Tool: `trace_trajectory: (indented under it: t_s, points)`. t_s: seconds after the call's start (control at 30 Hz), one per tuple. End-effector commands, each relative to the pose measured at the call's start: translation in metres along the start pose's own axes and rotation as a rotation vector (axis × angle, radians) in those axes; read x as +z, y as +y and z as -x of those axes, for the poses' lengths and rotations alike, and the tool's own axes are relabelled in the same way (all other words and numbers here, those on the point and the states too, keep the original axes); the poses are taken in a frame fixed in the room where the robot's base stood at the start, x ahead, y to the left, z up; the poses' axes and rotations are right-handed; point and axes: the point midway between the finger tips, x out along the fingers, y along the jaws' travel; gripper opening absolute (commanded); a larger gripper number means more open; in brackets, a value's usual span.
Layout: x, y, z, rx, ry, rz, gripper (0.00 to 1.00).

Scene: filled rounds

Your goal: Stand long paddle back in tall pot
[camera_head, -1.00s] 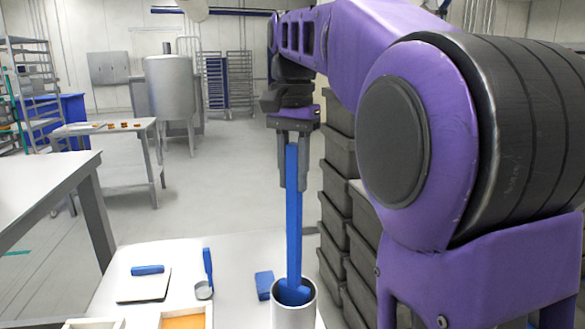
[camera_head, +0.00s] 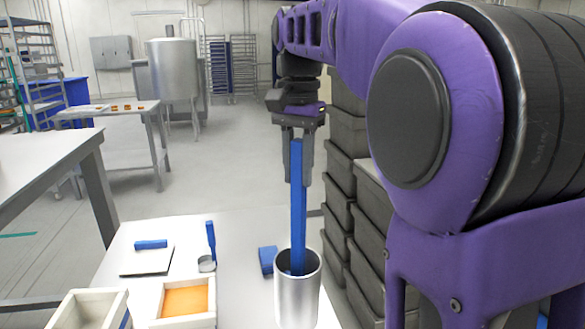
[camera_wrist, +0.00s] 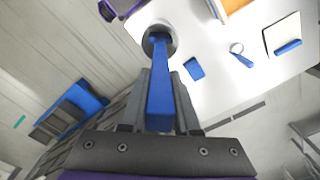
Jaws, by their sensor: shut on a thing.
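The long blue paddle (camera_head: 298,205) hangs upright, its lower end inside the mouth of the tall metal pot (camera_head: 297,302). My gripper (camera_head: 299,178) is shut on the upper part of the paddle's shaft, above the pot. In the wrist view the paddle (camera_wrist: 160,90) runs from between my fingers (camera_wrist: 160,122) into the round pot mouth (camera_wrist: 158,38). The paddle's lower end is hidden inside the pot, so I cannot tell whether it touches the bottom.
On the white table (camera_head: 235,240) are a blue block (camera_head: 267,260), a scoop with blue handle (camera_head: 211,240), a blue-handled scraper (camera_head: 148,258), and a tray with orange filling (camera_head: 187,301). Stacked dark crates (camera_head: 345,205) stand close to the right of the pot.

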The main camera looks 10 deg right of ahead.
Motion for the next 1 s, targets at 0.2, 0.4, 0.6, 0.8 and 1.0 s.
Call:
trace_trajectory:
  t_s: [0.2,0.4,0.6,0.8,1.0]
  points:
    - [0.0,0.0,0.0,-0.001,0.001,0.0,0.0]
    - [0.0,0.0,-0.004,0.0,0.0,0.0,0.0]
    - [0.0,0.0,-0.008,-0.001,0.001,0.0,0.0]
    - [0.0,0.0,-0.012,-0.001,0.001,0.0,0.0]
    - [0.0,0.0,-0.016,0.0,0.0,0.0,0.0]
